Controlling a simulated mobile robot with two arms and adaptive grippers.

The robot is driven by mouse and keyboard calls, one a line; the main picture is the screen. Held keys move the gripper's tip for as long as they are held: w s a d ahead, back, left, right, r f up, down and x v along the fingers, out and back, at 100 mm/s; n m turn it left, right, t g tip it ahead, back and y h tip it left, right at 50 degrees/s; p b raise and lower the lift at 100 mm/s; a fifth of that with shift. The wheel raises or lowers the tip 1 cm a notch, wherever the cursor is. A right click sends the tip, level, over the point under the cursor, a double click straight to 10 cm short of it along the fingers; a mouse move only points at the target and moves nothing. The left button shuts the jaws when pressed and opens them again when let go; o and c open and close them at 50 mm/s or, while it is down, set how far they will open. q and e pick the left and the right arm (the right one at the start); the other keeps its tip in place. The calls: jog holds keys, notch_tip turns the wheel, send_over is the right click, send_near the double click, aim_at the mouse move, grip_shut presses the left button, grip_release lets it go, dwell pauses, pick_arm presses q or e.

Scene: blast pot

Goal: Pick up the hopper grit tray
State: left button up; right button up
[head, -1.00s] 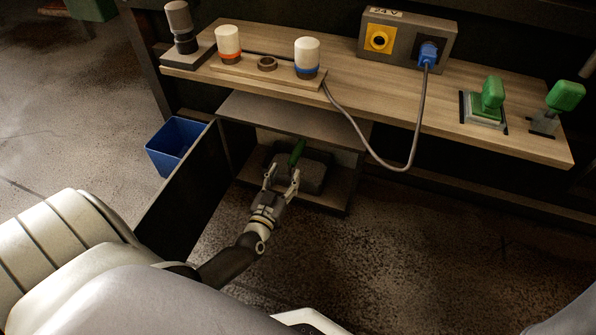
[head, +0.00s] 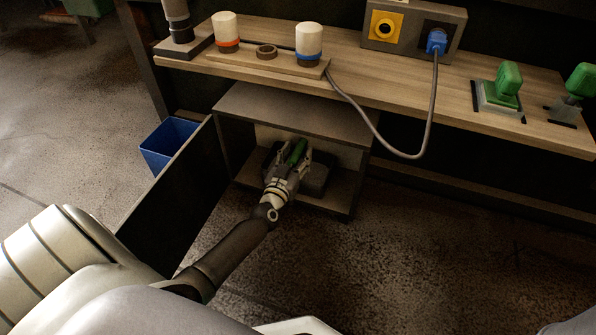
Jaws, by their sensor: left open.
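My left gripper (head: 294,158) reaches into the cabinet from the front. The gripper and wrist hide the left and front part of the tray. My right gripper is not in view.
The cabinet door (head: 180,195) stands open to the left of my arm, with a blue bin (head: 168,146) beyond it. The wooden workbench (head: 400,95) overhangs the cabinet. A grey cable (head: 432,110) loops below its front edge. The floor to the right is clear.

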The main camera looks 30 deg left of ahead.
pick_arm(q)
grip_shut()
dwell(0.4)
jog(key=shift+r, duration=0.2)
